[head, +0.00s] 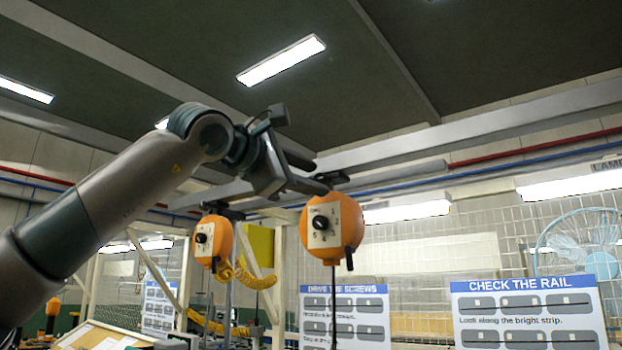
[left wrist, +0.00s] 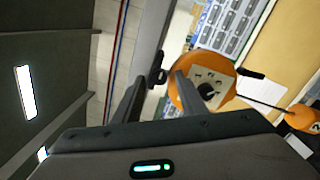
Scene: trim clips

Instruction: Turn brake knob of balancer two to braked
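Two orange balancers hang from an overhead rail. The nearer balancer (head: 345,225) has a pale dial plate with numbers and a black knob (head: 320,222). The farther balancer (head: 215,240) hangs to its left and has a similar plate and knob (head: 201,238). I cannot read which one is balancer two. My left gripper (head: 318,176) is beside the top of the nearer balancer in the head view, above its knob. In the left wrist view its fingers (left wrist: 159,82) are apart and empty, with an orange balancer (left wrist: 225,92) and its knob (left wrist: 206,91) just right of them. My right gripper is out of view.
The grey overhead rail (head: 480,128) runs close behind my left gripper. A yellow coiled hose (head: 250,278) hangs by the farther balancer. Sign boards (head: 530,312) stand below, and a fan (head: 582,243) is at right. The space in front of the dials looks clear.

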